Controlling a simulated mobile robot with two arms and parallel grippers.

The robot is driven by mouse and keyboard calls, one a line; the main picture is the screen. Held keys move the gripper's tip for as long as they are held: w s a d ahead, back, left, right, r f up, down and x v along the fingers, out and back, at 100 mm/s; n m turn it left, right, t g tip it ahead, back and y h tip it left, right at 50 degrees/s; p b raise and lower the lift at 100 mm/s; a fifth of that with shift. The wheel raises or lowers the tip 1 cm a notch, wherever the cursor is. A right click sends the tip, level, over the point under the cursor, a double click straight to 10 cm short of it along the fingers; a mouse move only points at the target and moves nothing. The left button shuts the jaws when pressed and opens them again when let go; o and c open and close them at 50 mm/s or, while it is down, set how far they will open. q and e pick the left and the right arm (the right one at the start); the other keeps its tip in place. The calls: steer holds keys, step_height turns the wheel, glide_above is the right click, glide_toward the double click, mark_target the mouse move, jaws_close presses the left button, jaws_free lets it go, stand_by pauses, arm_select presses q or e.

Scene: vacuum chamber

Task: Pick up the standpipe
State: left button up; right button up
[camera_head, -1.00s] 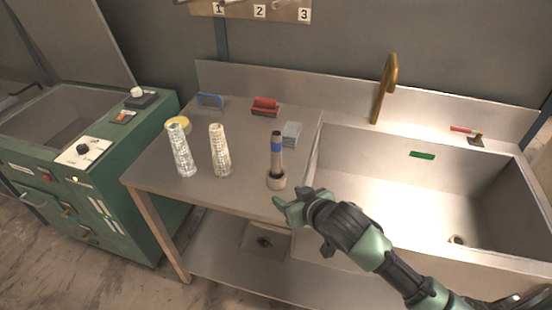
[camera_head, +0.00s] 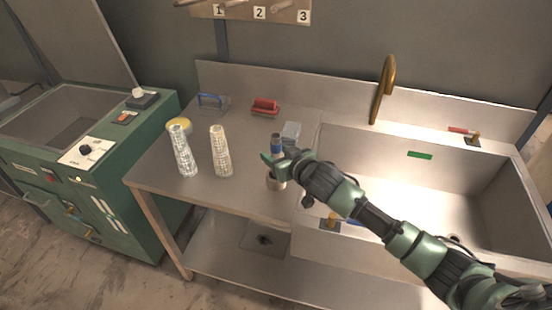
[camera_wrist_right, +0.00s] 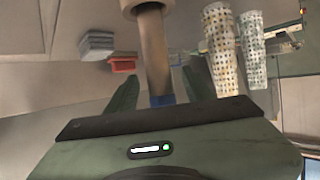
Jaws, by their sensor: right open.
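The standpipe, a brown-grey pipe with a blue band (camera_head: 277,143), stands upright in a pale round base (camera_head: 276,183) on the steel counter, near the sink's left edge. My right gripper (camera_head: 272,158) is open at the pipe's upper part, and its hand hides some of the pipe. In the right wrist view, the pipe (camera_wrist_right: 154,52) runs between the two open fingers of my right gripper (camera_wrist_right: 160,92), with the blue band close to the palm. I cannot tell whether either finger touches it. My left gripper is not in view.
Two white perforated cones (camera_head: 183,152) (camera_head: 221,152) stand left of the pipe. The sink (camera_head: 400,180) with a brass tap (camera_head: 383,88) is at right.

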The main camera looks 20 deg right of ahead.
steer(key=shift+w+a, duration=0.1)
steer(key=shift+w, duration=0.15)
jaws_close()
